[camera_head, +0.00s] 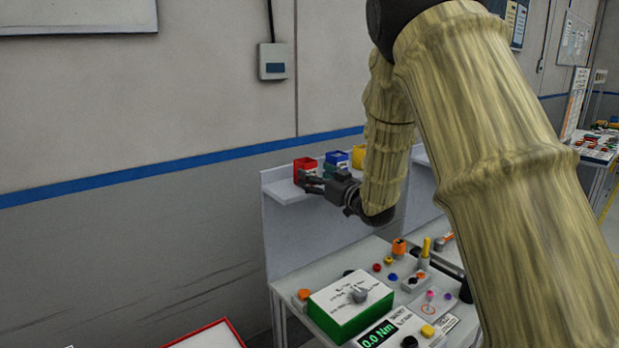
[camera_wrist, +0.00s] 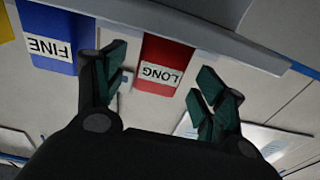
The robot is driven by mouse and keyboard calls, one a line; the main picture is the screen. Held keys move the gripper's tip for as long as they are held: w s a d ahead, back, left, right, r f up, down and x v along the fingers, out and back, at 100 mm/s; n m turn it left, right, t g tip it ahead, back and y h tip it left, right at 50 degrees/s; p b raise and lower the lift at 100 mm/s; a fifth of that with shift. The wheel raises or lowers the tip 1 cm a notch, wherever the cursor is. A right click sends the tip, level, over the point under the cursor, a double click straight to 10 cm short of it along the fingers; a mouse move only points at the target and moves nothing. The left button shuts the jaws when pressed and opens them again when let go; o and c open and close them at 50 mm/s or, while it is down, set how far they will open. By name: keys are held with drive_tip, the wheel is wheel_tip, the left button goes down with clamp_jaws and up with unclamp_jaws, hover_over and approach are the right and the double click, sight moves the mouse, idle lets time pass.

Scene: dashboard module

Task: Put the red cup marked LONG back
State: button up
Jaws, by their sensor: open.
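The red cup (camera_head: 304,166) stands on the left part of the white wall shelf (camera_head: 284,191) in the head view. In the wrist view, which looks upside down, the red cup (camera_wrist: 166,55) shows its white LONG label and sits on the shelf edge (camera_wrist: 215,38). My gripper (camera_head: 311,182) is at the front of the cup in the head view. In the wrist view my gripper (camera_wrist: 160,68) is open, with one dark green finger on each side of the cup's label. I cannot tell whether either finger touches the cup.
A blue cup (camera_head: 336,157) stands right of the red one, marked FINE in the wrist view (camera_wrist: 50,45). A yellow cup (camera_head: 358,156) is further right, partly behind my arm. Below is a bench with a green box (camera_head: 352,320), knobs and buttons. The shelf's left end is clear.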

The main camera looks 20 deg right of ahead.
drive_tip(key=b+v, duration=0.2)
drive_tip(key=v, duration=0.5)
drive_tip(key=shift+s, duration=0.25)
drive_tip(key=shift+d, duration=0.15)
